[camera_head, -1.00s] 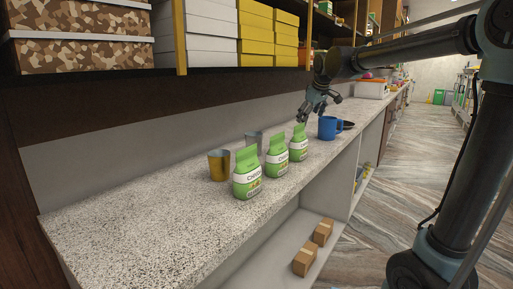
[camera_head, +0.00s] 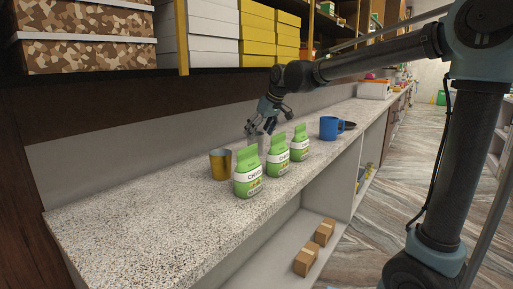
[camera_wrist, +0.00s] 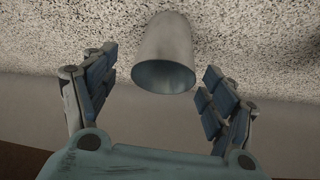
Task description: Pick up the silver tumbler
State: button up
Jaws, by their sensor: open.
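The silver tumbler (camera_wrist: 167,45) stands on the speckled counter and shows between my fingers in the wrist view, its open rim facing the camera. In the head view the tumbler (camera_head: 257,141) is partly hidden behind the green bags and under my gripper. My gripper (camera_head: 259,128) is open above the tumbler. In the wrist view my gripper (camera_wrist: 158,88) has one finger on each side of the tumbler, with a gap visible on both sides; neither finger touches it.
A gold tumbler (camera_head: 220,164) stands left of three green bags, the nearest bag (camera_head: 248,174) beside it. A blue mug (camera_head: 329,128) and a dark dish (camera_head: 349,125) stand further right. The speckled counter (camera_head: 150,210) is clear at the front left. Shelves with boxes (camera_head: 210,38) hang above the back.

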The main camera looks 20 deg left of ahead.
aim_at(252, 143)
jog(key=shift+x, duration=3.7)
jog(key=shift+s+a, duration=0.15)
jog(key=shift+a, duration=0.05)
jog(key=c, duration=1.2)
